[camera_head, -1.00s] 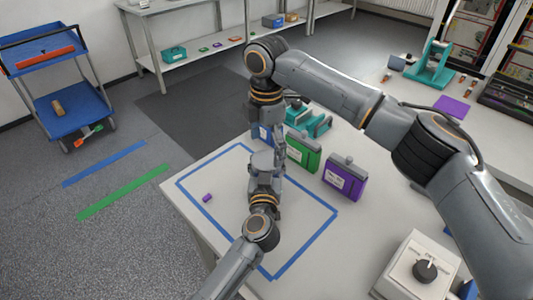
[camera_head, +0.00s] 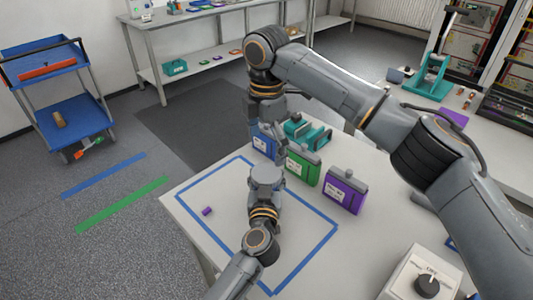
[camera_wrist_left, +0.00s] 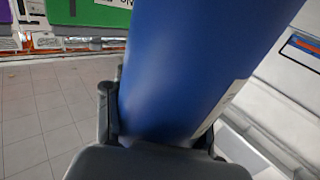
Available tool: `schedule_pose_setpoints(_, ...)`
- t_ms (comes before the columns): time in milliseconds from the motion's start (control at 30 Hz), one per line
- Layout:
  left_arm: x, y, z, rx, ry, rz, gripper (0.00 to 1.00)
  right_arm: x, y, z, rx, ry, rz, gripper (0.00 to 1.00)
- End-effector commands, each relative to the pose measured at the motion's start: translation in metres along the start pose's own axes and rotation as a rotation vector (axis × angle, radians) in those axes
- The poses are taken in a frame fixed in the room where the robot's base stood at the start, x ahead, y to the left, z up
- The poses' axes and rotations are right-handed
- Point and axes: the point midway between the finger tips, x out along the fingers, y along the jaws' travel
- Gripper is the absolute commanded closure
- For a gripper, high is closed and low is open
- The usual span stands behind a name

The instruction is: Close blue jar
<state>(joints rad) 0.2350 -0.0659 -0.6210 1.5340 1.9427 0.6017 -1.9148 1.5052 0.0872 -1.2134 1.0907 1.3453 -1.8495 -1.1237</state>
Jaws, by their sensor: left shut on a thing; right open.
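The blue jar (camera_head: 264,142) stands at the table's back left corner in the head view, partly hidden by my arms. In the left wrist view its blue side (camera_wrist_left: 180,70) fills the middle, between the fingers. My left gripper (camera_head: 266,163) is shut on the blue jar from the near side; its fingers also show in the left wrist view (camera_wrist_left: 160,140). My right gripper (camera_head: 262,118) is open, just above the blue jar's top. The jar's lid and mouth are hidden, so I cannot tell whether it is closed.
A green jar (camera_head: 302,168) and a purple jar (camera_head: 343,190) stand right of the blue jar. A teal device (camera_head: 307,134) is behind them. A small purple piece (camera_head: 207,211) lies inside the blue tape outline (camera_head: 318,248).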

Motion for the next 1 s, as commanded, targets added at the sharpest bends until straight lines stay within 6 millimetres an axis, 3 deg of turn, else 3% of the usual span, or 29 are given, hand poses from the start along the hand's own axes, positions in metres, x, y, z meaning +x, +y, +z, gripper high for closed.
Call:
schedule_pose_setpoints(200,0.000,0.000,-0.001,0.000,0.001,0.000,1.00,-0.050,0.001,0.000,0.000,0.000,0.002,0.00)
schedule_pose_setpoints(400,0.000,0.000,-0.001,0.000,0.001,0.000,1.00,-0.080,0.001,0.000,0.000,0.000,0.000,0.00)
schedule_pose_setpoints(833,0.000,0.000,-0.001,-0.001,0.001,0.000,1.00,-0.090,0.000,0.000,-0.001,0.000,-0.001,0.00)
schedule_pose_setpoints(867,0.000,0.000,-0.001,-0.001,0.001,0.000,0.55,-0.090,0.000,0.000,-0.001,0.000,-0.001,0.00)
schedule_pose_setpoints(1000,0.000,0.000,-0.001,0.000,0.001,0.000,0.27,-0.090,0.000,0.000,-0.001,0.000,-0.001,0.00)
